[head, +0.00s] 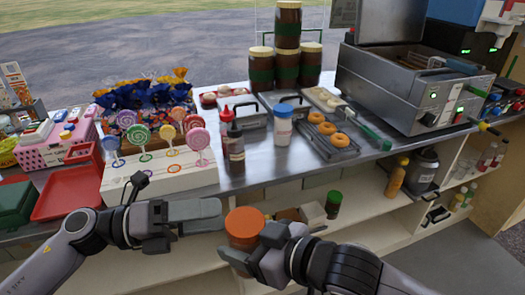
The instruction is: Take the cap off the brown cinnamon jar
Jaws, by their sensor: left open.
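A round jar with a wide orange-brown cap (245,222) is at the lower middle of the head view, in front of the counter edge. The cap sits on it, and only a brownish strip of the jar body (240,243) shows below. My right gripper (252,250) has its fingers around the jar's body, below the cap; they hide much of it. My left gripper (219,215) is open and empty just left of the cap, its fingers pointing right towards it.
The steel counter (262,172) holds a lollipop stand (160,175), dark bottles, a white-and-blue shaker (283,127), a doughnut tray (330,148) and a fryer (410,95). Brown jars (288,65) with beige lids are stacked behind. A green-capped jar (333,203) stands on the shelf below.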

